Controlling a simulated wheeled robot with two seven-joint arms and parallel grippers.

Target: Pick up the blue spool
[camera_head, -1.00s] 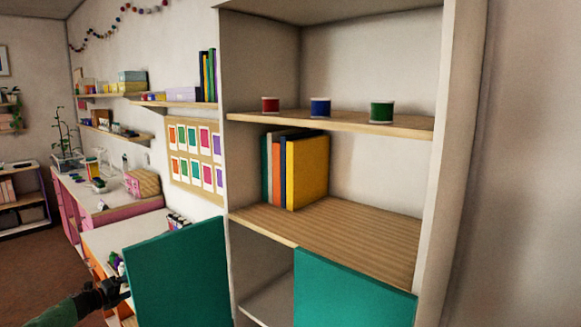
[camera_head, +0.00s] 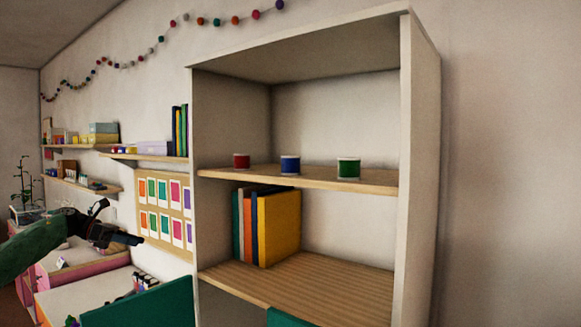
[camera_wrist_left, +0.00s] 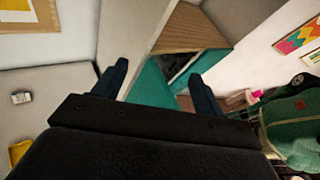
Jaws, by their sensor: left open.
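The blue spool (camera_head: 290,166) stands upright on the upper shelf (camera_head: 330,182) of the tall cabinet, in the middle of a row. A red spool (camera_head: 241,161) stands to its left and a green spool (camera_head: 348,169) to its right. My left gripper (camera_head: 138,239) is raised at the left of the head view, well left of the cabinet and below the spool's height in the picture. In the left wrist view its two dark fingers (camera_wrist_left: 158,82) are spread with nothing between them. No spool shows in the left wrist view. My right gripper is not in view.
Books (camera_head: 272,228) stand on the lower shelf (camera_head: 310,290), whose right part is bare. Teal doors (camera_head: 150,305) are at the cabinet's bottom. A wall shelf (camera_head: 150,158) and a card board (camera_head: 165,210) are left of the cabinet. The upper shelf's front is clear.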

